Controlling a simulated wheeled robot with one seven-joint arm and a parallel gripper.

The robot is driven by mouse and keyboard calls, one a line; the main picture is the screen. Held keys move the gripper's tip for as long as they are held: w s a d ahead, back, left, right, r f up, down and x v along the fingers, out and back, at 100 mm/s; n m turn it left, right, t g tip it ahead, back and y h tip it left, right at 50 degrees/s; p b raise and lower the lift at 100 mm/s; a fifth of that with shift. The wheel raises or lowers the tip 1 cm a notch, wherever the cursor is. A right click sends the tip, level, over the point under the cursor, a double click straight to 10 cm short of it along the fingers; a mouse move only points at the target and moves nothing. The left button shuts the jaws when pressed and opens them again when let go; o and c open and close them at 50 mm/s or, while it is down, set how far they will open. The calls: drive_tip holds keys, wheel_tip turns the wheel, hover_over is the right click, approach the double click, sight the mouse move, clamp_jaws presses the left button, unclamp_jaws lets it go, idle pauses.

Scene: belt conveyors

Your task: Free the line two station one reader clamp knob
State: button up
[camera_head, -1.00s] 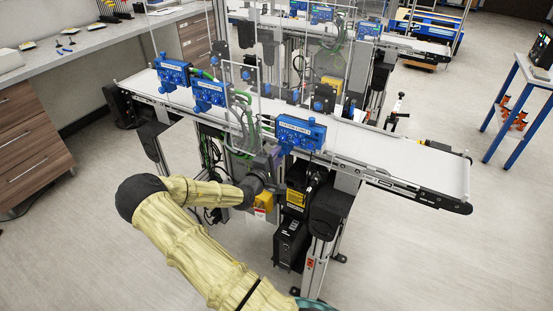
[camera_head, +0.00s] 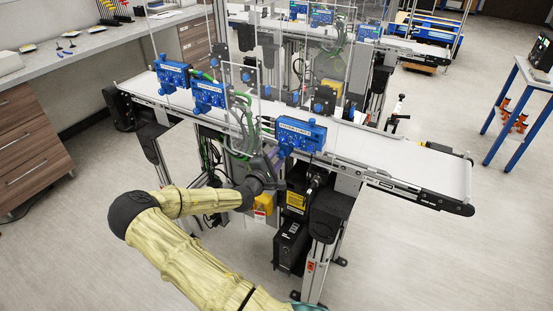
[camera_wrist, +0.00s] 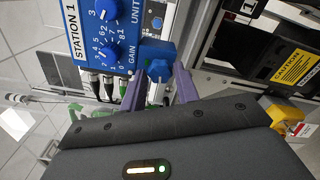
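The blue reader box marked STATION 1 (camera_wrist: 95,40) fills the upper left of the wrist view, with GAIN and UNIT dials on its face. A blue clamp knob (camera_wrist: 157,52) sits beside its right edge. My gripper (camera_wrist: 160,78) has its two purple fingers apart, with their tips at the two lower sides of this knob. I cannot tell whether they touch it. In the head view my gripper (camera_head: 277,160) is just below the rightmost blue reader box (camera_head: 301,134) on the near conveyor. The knob is hard to make out there.
The near conveyor belt (camera_head: 400,165) runs beyond the reader. Other blue readers (camera_head: 208,94) and clear panels stand to the left. Cables (camera_wrist: 105,85) hang below the box. A yellow caution label (camera_wrist: 295,67) and a yellow box (camera_wrist: 283,113) are at the right.

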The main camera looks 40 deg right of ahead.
drive_tip(key=shift+o, duration=1.3)
drive_tip(key=shift+a, duration=0.1)
drive_tip(key=b+v, duration=0.3)
drive_tip(key=v, duration=1.4)
drive_tip(key=shift+a, duration=0.15)
drive_tip(key=shift+f, duration=0.1)
